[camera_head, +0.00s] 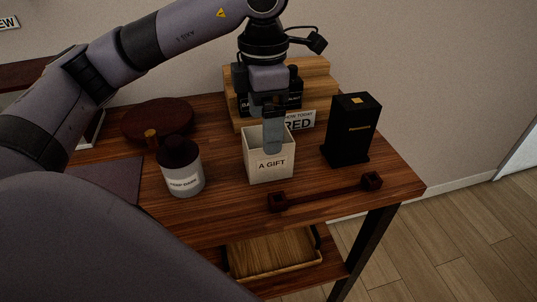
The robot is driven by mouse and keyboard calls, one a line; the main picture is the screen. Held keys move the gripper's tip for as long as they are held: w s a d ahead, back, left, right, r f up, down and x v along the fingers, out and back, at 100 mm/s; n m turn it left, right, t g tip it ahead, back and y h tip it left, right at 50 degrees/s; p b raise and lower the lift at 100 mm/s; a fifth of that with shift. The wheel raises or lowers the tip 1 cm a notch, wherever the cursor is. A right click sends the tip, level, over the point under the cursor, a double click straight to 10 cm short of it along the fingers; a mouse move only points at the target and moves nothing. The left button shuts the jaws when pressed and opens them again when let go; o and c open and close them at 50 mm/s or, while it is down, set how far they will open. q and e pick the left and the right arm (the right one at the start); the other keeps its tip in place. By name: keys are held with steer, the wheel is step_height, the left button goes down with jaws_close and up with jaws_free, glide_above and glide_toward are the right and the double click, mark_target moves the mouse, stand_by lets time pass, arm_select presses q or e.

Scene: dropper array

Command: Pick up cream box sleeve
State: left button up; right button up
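The cream box sleeve (270,172) stands upright on the wooden table, open at the top, with a label "A GIFT" on its front. My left gripper (273,142) points straight down over it from above. A grey finger reaches into the box's open top, and its tip shows against the inner back wall. The fingers line up in this view, so I cannot see the gap between them or whether they touch a wall. The inside bottom of the box is hidden. My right gripper is out of view.
A black box (351,130) stands to the right, and a white jar with a dark lid (181,168) to the left. A dark bar with end knobs (325,194) lies in front. A stepped wooden stand (317,78) with signs is behind. A round dark board (157,118) lies back left.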

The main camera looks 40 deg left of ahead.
mark_target(261, 167)
arm_select(q)
steer(key=shift+w+d+f, duration=0.1)
steer(key=shift+w+f, duration=0.05)
steer(key=shift+f, duration=1.8)
steer(key=shift+w+f, duration=0.15)
steer(key=shift+f, duration=1.75)
steer(key=c, duration=1)
